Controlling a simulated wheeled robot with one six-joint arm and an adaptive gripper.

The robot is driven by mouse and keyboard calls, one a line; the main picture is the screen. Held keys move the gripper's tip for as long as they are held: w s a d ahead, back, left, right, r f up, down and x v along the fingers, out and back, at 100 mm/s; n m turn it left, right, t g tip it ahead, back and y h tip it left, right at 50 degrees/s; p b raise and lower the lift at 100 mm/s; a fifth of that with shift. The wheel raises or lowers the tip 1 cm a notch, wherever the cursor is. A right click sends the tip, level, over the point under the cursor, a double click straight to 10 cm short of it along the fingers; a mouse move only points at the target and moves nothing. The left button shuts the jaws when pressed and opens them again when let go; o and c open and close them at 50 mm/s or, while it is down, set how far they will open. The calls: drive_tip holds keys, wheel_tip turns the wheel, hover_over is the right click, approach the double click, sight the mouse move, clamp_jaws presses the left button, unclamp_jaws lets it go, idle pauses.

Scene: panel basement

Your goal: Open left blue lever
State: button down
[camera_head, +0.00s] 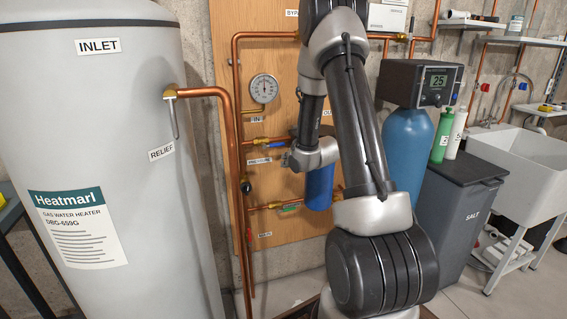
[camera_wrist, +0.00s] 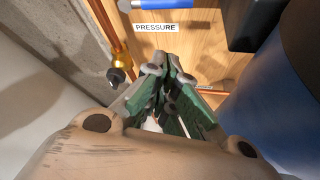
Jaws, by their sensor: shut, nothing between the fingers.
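The left blue lever (camera_head: 274,144) lies along the upper copper pipe, below the IN label, in the head view. In the wrist view the blue lever (camera_wrist: 141,4) shows only at the top edge, above the PRESSURE label. My gripper (camera_head: 288,160) is just below and right of the lever in the head view. In the wrist view its green-padded fingers (camera_wrist: 165,75) are drawn together with nothing held. They appear apart from the lever, which lies beyond them. My arm hides part of the panel to the right.
A blue filter housing (camera_head: 319,188) hangs close right of my gripper. A gauge (camera_head: 264,88) sits above the lever. A lower pipe carries a green lever (camera_head: 291,207). The grey water heater (camera_head: 95,190) stands left, and a blue tank (camera_head: 405,145) right.

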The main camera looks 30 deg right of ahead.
drive_tip(key=shift+a+v, duration=0.2)
drive_tip(key=shift+v, duration=1.2)
